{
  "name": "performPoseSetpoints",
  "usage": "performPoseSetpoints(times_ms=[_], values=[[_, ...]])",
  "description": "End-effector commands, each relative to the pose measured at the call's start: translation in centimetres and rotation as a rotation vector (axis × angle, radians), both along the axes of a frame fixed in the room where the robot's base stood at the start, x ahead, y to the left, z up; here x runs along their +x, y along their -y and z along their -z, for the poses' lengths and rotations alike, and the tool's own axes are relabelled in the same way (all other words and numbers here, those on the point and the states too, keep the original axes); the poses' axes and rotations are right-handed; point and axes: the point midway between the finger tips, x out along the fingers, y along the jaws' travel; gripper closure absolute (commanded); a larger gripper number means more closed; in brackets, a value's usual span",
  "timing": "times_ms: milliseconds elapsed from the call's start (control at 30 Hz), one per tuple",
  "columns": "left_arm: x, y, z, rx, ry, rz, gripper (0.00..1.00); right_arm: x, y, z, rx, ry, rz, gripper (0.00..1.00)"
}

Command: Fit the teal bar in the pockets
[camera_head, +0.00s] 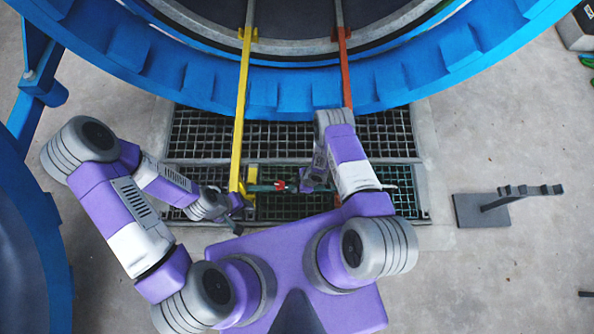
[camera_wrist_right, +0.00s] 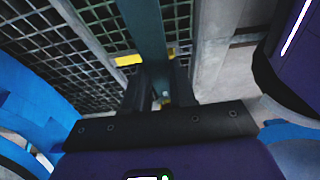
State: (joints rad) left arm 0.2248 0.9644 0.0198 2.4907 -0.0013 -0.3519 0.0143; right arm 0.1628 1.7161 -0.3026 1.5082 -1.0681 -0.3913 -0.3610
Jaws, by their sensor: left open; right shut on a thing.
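The teal bar (camera_head: 264,188) lies roughly level across the picture above the floor grating, partly hidden by my right arm. In the right wrist view the bar (camera_wrist_right: 146,35) runs up from between the fingers. My right gripper (camera_wrist_right: 160,92) is shut on it; in the head view this gripper (camera_head: 307,184) is beside a red piece (camera_head: 280,186). The bar's left part is at the lower end of the yellow rail (camera_head: 238,130); I cannot tell whether it sits in a pocket. The orange rail (camera_head: 344,70) disappears behind my right arm. My left gripper (camera_head: 238,212) is open, just below the yellow rail's end.
The large blue vessel ring (camera_head: 290,95) fills the top, with the rails coming out of it. A dark stand (camera_head: 482,210) with an upright arm is on the right. A blue door (camera_head: 30,240) is at the left edge.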

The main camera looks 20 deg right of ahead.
Motion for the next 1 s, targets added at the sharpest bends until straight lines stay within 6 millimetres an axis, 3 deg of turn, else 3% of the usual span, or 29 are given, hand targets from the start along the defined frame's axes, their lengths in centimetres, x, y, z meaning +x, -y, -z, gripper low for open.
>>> performPoseSetpoints(times_ms=[700, 733, 900, 1000], values=[[0.0, 0.0, 0.0, 0.0, 0.0, 0.0, 0.57, 0.0, -0.1, 1.7, 0.002, 0.0, 0.001, 1.0], [0.0, 0.0, 0.0, 0.0, 0.0, 0.0, 0.57, 0.0, -0.1, 1.7, 0.002, 0.0, 0.001, 0.72], [0.0, 0.0, 0.0, 0.0, 0.0, 0.0, 0.57, 0.0, -0.1, 1.7, 0.001, 0.0, 0.001, 0.46], [0.0, 0.0, 0.0, 0.0, 0.0, 0.0, 0.57, 0.0, 0.0, 1.7, 0.001, 0.0, 0.001, 0.45]])
